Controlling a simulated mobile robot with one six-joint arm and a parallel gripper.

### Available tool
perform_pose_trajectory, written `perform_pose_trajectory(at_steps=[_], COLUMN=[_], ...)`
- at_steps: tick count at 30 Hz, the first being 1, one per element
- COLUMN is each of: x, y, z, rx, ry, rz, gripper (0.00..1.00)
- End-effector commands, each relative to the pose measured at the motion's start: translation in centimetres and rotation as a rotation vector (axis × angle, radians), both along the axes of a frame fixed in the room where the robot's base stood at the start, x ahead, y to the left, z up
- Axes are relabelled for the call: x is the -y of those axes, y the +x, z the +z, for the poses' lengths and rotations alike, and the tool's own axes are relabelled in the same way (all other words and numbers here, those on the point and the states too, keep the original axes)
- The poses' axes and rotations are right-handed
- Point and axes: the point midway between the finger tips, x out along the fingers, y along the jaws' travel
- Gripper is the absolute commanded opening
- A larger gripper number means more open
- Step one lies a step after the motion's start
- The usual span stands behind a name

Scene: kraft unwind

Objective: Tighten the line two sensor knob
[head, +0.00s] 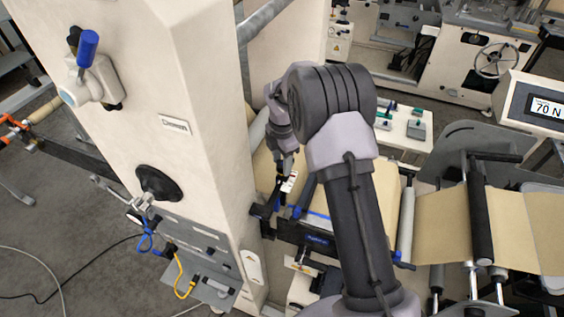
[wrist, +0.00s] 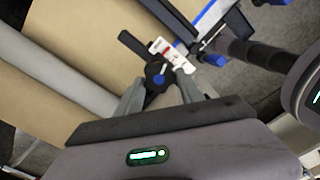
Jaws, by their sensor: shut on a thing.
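A dark knob with a blue centre (wrist: 158,80) sits between my gripper's fingers in the wrist view. My gripper (wrist: 163,84) is shut on it. A white tag with red marking (wrist: 167,50) is right beside the knob, at a dark bracket arm (wrist: 133,43). In the head view my gripper (head: 283,184) reaches down to the bracket by the kraft web, and the knob is mostly hidden there. A white tag (head: 289,182) shows beside the fingertips. I cannot tell from the view how tight the knob is.
A black sensor bar (head: 305,235) with blue edges lies just below the bracket. The cream machine column (head: 190,120) stands close on the left. A kraft web over rollers (head: 480,215) and a display reading 70 N (head: 546,107) are on the right.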

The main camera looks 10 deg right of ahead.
Motion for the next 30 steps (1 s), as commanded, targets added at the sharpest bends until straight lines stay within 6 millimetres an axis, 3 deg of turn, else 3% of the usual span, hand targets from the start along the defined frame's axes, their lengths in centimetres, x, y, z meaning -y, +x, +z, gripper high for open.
perform_pose_trajectory(at_steps=[30], x=[0.06], y=[0.64], z=[0.18], rx=[0.007], ry=[0.003], rz=[-0.924], gripper=[0.04])
